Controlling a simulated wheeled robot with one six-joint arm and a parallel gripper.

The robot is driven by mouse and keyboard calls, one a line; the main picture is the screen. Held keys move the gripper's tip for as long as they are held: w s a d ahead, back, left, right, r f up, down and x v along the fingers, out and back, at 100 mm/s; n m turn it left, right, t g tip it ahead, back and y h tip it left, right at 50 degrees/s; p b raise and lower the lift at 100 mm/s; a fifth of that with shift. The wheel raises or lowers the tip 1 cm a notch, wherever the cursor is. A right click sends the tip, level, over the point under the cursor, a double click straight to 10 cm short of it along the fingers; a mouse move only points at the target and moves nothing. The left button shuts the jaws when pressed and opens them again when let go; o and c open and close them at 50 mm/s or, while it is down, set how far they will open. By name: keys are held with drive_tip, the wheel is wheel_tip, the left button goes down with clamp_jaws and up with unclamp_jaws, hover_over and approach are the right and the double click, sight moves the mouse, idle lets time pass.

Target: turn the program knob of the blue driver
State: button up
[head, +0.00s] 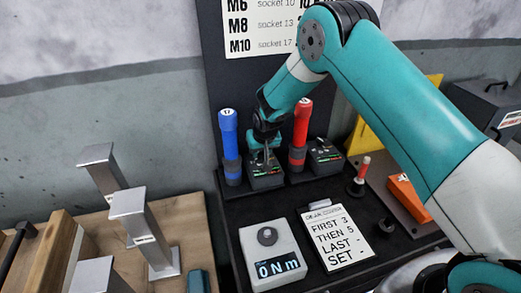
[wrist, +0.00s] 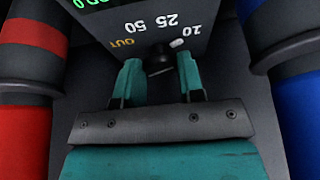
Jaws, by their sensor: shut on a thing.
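The blue driver (head: 229,135) stands upright in its holder on the black shelf in the head view. Its lower body also shows at the right edge of the wrist view (wrist: 296,100). A dark program box (head: 266,178) stands just right of it, under my gripper (head: 267,140). In the wrist view the box face shows upside down with OUT, 50, 25 and 10, and the black knob (wrist: 159,62) sits below them. A white mark on or beside the knob lies next to 10. My gripper (wrist: 160,75) is shut on the knob, one teal finger on each side.
The red driver (head: 301,125) stands close on the right, with a second box (head: 325,154) beyond it. In front are a grey meter (head: 268,250) reading 0 Nm and a card (head: 335,238) reading FIRST 3 THEN 5 LAST SET. Metal posts (head: 145,230) stand at left.

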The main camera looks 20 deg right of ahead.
drive_tip(key=n+y+b, duration=0.1)
drive_tip(key=n, duration=0.1)
drive_tip(key=n+b, duration=0.2)
drive_tip(key=shift+d+f+n+y, duration=0.2)
drive_tip(key=shift+n+y, duration=0.1)
drive_tip(key=shift+y, duration=0.1)
drive_tip(key=shift+w+d+r+n+g+y+b, duration=0.1)
drive_tip(key=shift+n+g+y+b, duration=0.25)
drive_tip(key=shift+n+b, duration=0.65)
drive_tip(key=shift+w+r+n+g+y+b, duration=0.1)
drive_tip(key=shift+n+g+y+b, duration=0.3)
drive_tip(key=shift+n, duration=1)
drive_tip(key=shift+s, duration=0.1)
drive_tip(key=o, duration=0.9)
drive_tip(key=shift+r, duration=0.1)
wheel_tip(320, 180, up, 20)
drive_tip(key=b, duration=0.3)
